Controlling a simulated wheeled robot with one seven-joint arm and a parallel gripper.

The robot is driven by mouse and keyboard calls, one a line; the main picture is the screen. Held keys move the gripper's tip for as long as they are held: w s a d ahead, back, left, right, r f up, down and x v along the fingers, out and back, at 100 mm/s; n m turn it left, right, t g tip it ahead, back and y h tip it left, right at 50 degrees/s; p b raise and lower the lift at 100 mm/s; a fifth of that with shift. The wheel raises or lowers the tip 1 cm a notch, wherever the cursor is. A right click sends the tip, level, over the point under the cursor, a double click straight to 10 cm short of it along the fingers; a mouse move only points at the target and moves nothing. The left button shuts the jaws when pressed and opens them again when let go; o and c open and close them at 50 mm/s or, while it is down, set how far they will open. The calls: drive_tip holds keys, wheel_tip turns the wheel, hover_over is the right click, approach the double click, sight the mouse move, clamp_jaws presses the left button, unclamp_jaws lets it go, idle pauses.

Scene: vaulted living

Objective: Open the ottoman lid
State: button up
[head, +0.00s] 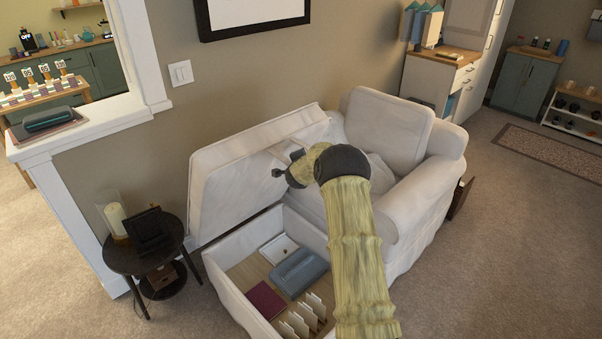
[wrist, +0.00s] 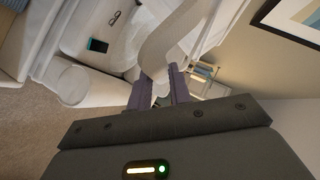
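The ottoman lid (head: 222,187) is a white slab raised steeply and leaning back toward the wall, over the ottoman's far-left side. The ottoman (head: 228,290) is a white upholstered box, and its inside is open to view. My gripper (head: 277,172) is on the inner side of the raised lid, above the open box. In the wrist view my gripper's two fingers (wrist: 159,80) stand apart, with pale surfaces showing between and beyond them. Whether they touch the lid cannot be told. My arm hides part of the ottoman's right side.
The ottoman holds a blue-grey case (head: 299,270), a maroon book (head: 266,300), a white tray (head: 279,249) and several white cards (head: 308,314). A white armchair (head: 388,130) stands behind. A dark side table (head: 143,260) with a candle is at left. Carpet is free at right.

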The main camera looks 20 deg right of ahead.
drive_tip(key=b+v, duration=0.3)
drive_tip(key=v, duration=1.1)
drive_tip(key=shift+a, duration=0.25)
drive_tip(key=shift+w+f, duration=0.1)
drive_tip(key=shift+w, duration=0.05)
drive_tip(key=s+a+r+n+g+y+p, duration=0.1)
drive_tip(key=s+a+n+g+y+p, duration=0.15)
drive_tip(key=s+a+n+y, duration=0.7)
drive_tip(key=s+a+n+g+h, duration=0.1)
drive_tip(key=s+a+n+g, duration=0.1)
drive_tip(key=s, duration=1.1)
drive_tip(key=s+a+f+n+g+h, duration=0.1)
drive_tip(key=s+n+g, duration=0.3)
drive_tip(key=s, duration=0.9)
drive_tip(key=a+n+h, duration=0.1)
drive_tip(key=n, duration=0.2)
drive_tip(key=shift+a+f, duration=0.25)
drive_tip(key=shift+w+g, duration=0.1)
drive_tip(key=shift+g, duration=0.15)
